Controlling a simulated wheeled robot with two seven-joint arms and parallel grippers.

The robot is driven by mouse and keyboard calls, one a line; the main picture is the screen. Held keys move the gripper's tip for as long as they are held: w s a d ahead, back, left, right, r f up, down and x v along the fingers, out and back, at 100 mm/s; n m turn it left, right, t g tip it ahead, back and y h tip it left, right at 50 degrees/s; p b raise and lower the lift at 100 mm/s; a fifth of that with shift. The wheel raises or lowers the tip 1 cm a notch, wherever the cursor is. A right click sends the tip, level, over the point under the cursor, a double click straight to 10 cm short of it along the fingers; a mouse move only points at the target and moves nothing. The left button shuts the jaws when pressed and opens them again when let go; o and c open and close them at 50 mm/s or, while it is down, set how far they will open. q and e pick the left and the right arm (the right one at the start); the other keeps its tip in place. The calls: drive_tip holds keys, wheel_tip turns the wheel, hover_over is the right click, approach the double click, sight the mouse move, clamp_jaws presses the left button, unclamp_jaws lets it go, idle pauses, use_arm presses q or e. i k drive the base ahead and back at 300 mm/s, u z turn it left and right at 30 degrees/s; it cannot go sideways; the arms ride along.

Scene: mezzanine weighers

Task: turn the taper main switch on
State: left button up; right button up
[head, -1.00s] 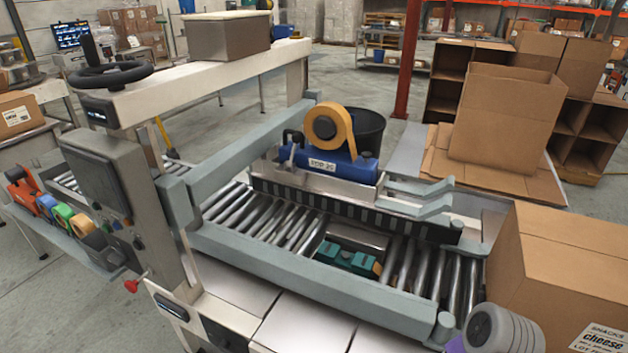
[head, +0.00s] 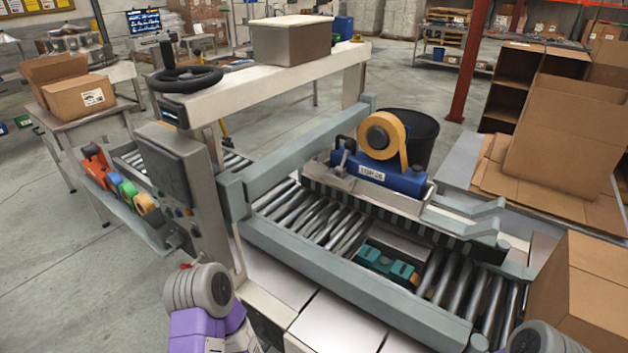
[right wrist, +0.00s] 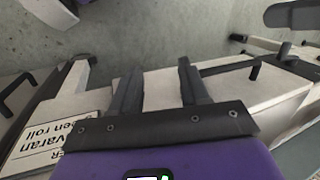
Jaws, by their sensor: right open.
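The taper (head: 330,250) stands in front of me, with a roller bed and a blue tape head (head: 385,172) carrying a tan tape roll. Its grey control box (head: 165,165) is on the left post, with several small coloured buttons on its lower part. A small red part (head: 185,266) shows below the box, mostly hidden behind my left arm; I cannot tell whether it is the main switch. My right gripper (right wrist: 158,76) is open and empty in the right wrist view, near pale machine parts. My left gripper is not in view.
A shelf with tape rolls (head: 144,203) sits left of the control box. An open carton (head: 82,98) stands on a table at the left. A large carton (head: 580,290) is at the right end of the rollers.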

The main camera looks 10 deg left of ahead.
sight(177, 241)
drive_tip(key=z, duration=2.2)
drive_tip(key=k, duration=1.5)
drive_tip(key=u, duration=2.45)
